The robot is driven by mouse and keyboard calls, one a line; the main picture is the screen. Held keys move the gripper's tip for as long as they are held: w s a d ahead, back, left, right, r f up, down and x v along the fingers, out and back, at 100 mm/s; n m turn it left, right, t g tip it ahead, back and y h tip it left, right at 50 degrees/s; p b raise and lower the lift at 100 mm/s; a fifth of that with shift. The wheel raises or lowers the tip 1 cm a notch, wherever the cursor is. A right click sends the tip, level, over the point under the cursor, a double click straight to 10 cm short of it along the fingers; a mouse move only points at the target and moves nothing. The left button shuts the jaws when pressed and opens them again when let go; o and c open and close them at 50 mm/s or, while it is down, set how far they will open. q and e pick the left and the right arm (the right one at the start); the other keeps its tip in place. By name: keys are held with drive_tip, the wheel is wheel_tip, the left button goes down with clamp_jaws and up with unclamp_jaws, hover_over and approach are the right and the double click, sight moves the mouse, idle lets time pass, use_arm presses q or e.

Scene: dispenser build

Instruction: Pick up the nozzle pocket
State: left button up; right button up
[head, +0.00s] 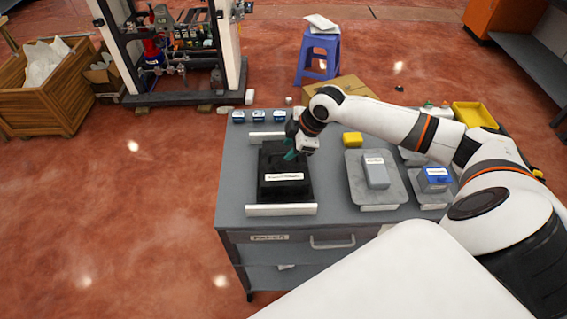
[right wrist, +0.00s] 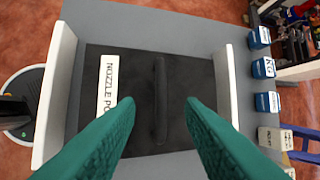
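The nozzle pocket (head: 287,191) is a flat black block with a white label, lying on the grey cart top between two white bars. In the right wrist view the nozzle pocket (right wrist: 188,75) shows a raised black bar handle (right wrist: 160,80) across its middle, and its label reads "NOZZLE PO", partly covered by a finger. My right gripper (head: 291,154) is over the pocket; in its wrist view the teal fingers (right wrist: 160,103) are open and empty, one on each side of the handle. How far they are above the pocket is hard to tell. My left gripper is not in view.
White bars stand at the near end (head: 281,210) and far end (head: 266,137) of the pocket. Several small blue-and-white boxes (head: 259,116) line the cart's back edge. A grey tray (head: 357,191) with a grey box (head: 375,171) and a yellow block (head: 352,139) lie to the right.

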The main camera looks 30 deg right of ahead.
sight(283, 164)
drive_tip(key=shift+x, duration=1.3)
drive_tip(key=shift+r, duration=0.1)
clamp_jaws()
